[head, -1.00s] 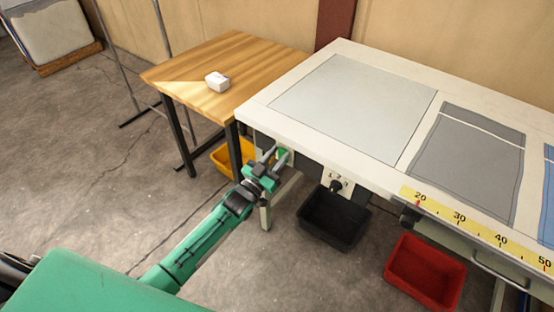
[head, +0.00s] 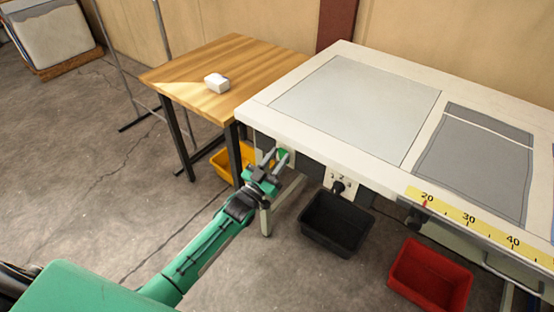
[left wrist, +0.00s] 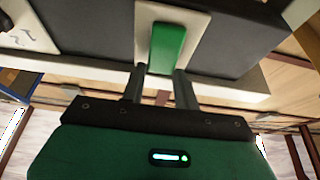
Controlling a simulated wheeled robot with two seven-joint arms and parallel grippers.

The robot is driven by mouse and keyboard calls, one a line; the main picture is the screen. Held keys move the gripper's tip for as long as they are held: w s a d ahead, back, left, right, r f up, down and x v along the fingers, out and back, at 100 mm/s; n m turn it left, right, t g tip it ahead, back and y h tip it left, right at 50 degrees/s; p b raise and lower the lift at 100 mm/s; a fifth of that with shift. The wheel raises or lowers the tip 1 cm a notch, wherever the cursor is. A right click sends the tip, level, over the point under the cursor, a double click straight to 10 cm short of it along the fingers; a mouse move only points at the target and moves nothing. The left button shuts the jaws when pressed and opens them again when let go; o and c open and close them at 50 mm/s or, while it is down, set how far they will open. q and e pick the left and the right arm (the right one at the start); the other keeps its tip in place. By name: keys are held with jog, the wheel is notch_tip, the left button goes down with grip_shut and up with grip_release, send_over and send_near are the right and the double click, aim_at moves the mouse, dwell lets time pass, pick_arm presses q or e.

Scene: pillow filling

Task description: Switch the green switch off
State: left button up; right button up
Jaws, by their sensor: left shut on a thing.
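The green switch (left wrist: 167,45) is an upright green block on a pale plate in the left wrist view. In the head view the green switch (head: 283,155) shows small on the front left corner of the white worktable (head: 262,118). My left gripper (left wrist: 159,75) has one finger on each side of the switch's near end and is shut on it. In the head view my left gripper (head: 276,158) reaches the switch from below left. The fingers partly hide the switch there. My right gripper is not in view.
A wooden table (head: 240,58) with a white box (head: 217,83) stands behind left. A black knob on a plate (head: 339,184) is right of the switch.

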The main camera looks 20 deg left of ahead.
pick_arm(q)
jog(key=o, duration=1)
jog(key=shift+s+a+f, duration=0.15)
jog(key=shift+s+f, duration=0.15)
jog(key=shift+s, duration=0.1)
jog(key=b+v, duration=0.1)
jog(key=v, duration=1.2)
jog(key=shift+r, duration=0.15)
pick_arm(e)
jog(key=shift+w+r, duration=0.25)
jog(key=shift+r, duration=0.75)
